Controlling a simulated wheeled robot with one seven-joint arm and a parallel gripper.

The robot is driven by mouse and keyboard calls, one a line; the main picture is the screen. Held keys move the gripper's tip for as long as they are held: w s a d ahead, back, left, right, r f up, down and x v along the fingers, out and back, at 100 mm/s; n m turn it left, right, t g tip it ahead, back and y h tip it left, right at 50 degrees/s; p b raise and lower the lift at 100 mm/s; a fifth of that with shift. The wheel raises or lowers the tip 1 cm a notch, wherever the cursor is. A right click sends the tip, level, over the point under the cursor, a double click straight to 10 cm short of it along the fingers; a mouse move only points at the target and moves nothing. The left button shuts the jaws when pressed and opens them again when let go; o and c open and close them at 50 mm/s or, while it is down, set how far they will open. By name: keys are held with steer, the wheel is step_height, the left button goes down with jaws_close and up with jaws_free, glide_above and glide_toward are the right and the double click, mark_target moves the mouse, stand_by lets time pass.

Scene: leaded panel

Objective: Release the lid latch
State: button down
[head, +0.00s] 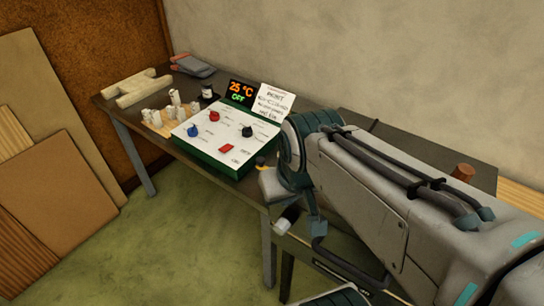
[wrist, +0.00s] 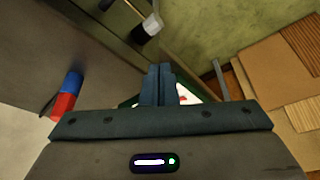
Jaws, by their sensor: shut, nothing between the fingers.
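My gripper (wrist: 157,70) is shut and empty in the wrist view, its two dark fingers side by side. Part of the white-faced control panel (wrist: 184,96) shows just behind the fingers, apart or touching I cannot tell. In the head view the panel (head: 222,134) sits in a green case on the bench, with red, blue and black knobs and a red switch. My arm covers the area right of it and hides my fingers there. I cannot make out a lid latch for certain. A pale cylinder with a dark end (wrist: 149,27) shows beyond the fingers.
A red and blue cylinder (wrist: 67,96) lies left. Boards (head: 62,190) lean at the wall.

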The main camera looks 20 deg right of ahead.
stand_by(0.3)
steer(key=w+a+f+m+h+b, duration=0.1)
steer(key=w+a+f+m+b, duration=0.1)
steer(key=w, duration=0.9)
steer(key=w+a+f+m+g+h+b, duration=0.1)
steer(key=w+a+f+m+b, duration=0.1)
steer(key=w+f+m+b, duration=0.2)
steer(key=w+m+b, duration=0.1)
steer(key=w+m, duration=0.2)
steer(key=w, duration=0.5)
steer(key=shift+a+f+h, duration=0.25)
steer(key=shift+f+h, duration=0.05)
steer(key=shift+f, duration=0.1)
steer(key=w+d+f+p, duration=0.1)
steer(key=w+d+f, duration=0.1)
steer(key=f, duration=0.3)
steer(key=w+d+f+p, duration=0.1)
steer(key=w+d+f, duration=0.2)
steer(key=f, duration=0.2)
steer(key=shift+f+p, duration=0.15)
steer(key=shift+p, duration=0.15)
